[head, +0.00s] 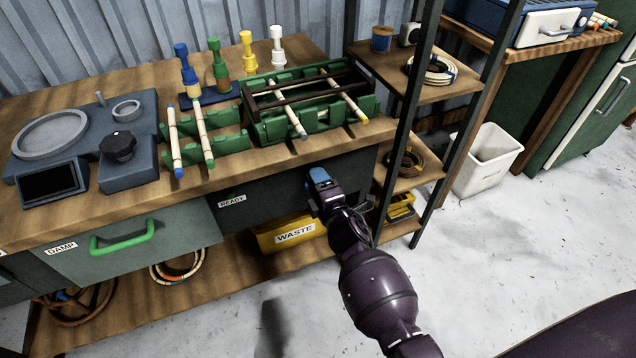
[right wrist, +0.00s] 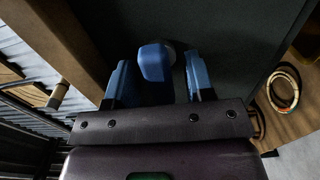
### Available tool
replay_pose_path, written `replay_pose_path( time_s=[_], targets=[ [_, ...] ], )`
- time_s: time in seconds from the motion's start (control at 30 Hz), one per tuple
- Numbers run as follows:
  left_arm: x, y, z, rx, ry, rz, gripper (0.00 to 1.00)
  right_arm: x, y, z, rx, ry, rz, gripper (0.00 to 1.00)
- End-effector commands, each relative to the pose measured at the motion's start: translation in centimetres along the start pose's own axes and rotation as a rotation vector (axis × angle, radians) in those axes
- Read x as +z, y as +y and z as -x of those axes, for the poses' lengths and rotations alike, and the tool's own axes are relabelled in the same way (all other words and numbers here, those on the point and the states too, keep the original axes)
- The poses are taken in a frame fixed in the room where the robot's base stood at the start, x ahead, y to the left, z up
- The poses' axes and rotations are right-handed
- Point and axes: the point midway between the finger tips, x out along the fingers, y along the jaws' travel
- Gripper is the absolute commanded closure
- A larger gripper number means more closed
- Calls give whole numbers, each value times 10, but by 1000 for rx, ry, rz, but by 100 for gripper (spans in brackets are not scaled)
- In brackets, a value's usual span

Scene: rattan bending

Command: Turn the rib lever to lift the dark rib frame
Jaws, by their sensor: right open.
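The dark rib frame (head: 304,88) lies across the green bending fixture (head: 262,128) on the bench, with light rattan rods in it. My right gripper (head: 322,184) is in front of the bench's dark front panel, below the worktop edge. In the right wrist view its two blue fingers (right wrist: 158,78) are open. A blue knob-like handle (right wrist: 155,60), apparently the rib lever, stands between them, with a gap on each side. A small grey round part shows behind it. In the head view the gripper largely hides this handle. My left gripper is out of view.
A dark shelf post (head: 408,100) stands close to the right of my gripper. A yellow WASTE bin (head: 290,236) sits below on the lower shelf. The DAMP drawer's green handle (head: 122,238) sticks out at left. Open floor lies in front.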

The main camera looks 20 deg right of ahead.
Motion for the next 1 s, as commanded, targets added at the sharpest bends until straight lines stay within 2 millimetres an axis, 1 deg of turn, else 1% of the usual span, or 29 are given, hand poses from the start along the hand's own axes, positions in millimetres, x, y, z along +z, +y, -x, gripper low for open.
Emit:
replay_pose_path(
  time_s=[0.13,0.17,0.3,0.47,0.5,0.77,1.0],
  targets=[
    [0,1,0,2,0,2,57,0,0,0,0,0,0,51],
    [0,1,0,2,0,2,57,0,0,0,0,0,0,53],
    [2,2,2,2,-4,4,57,0,0,0,0,0,0,74],
    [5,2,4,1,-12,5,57,0,0,0,0,0,0,99],
    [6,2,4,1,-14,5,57,0,0,0,0,0,0,100],
    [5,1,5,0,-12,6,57,0,0,0,0,0,-33,100],
    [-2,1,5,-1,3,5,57,0,2,0,1,0,-162,100]
  ],
)
